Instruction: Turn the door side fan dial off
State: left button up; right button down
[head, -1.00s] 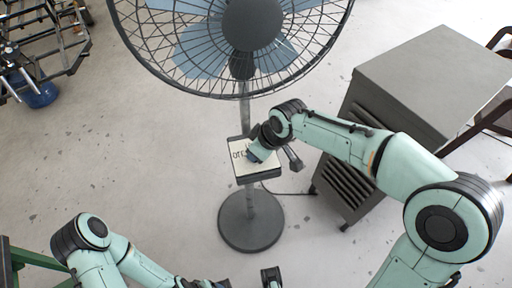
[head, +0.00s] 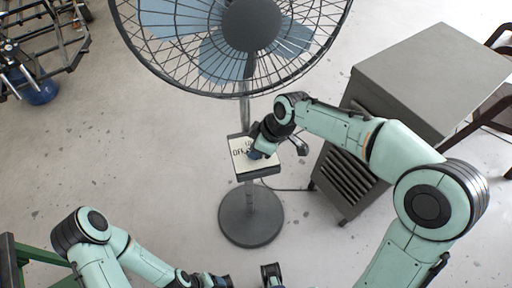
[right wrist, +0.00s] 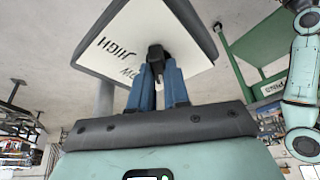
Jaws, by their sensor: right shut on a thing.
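The pedestal fan (head: 252,24) stands in front of me, with a control box (head: 239,145) on its pole. The dial's pointing direction is hidden. My left gripper (head: 246,280) is at the bottom edge of the head view, its fingers apart and nothing visible between them.
A grey metal cabinet (head: 430,75) with a louvred side stands right of the fan. The fan's round base (head: 252,228) rests on the floor, with a cable running right. The floor left of the fan is clear.

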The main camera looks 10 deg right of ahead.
jog(key=c, duration=1.1)
grip_release()
jog(key=shift+r, duration=0.1)
jog(key=v, duration=0.7)
jog(key=shift+r+p, duration=0.25)
jog(key=shift+p, duration=0.05)
jog(key=shift+s+f, duration=0.1)
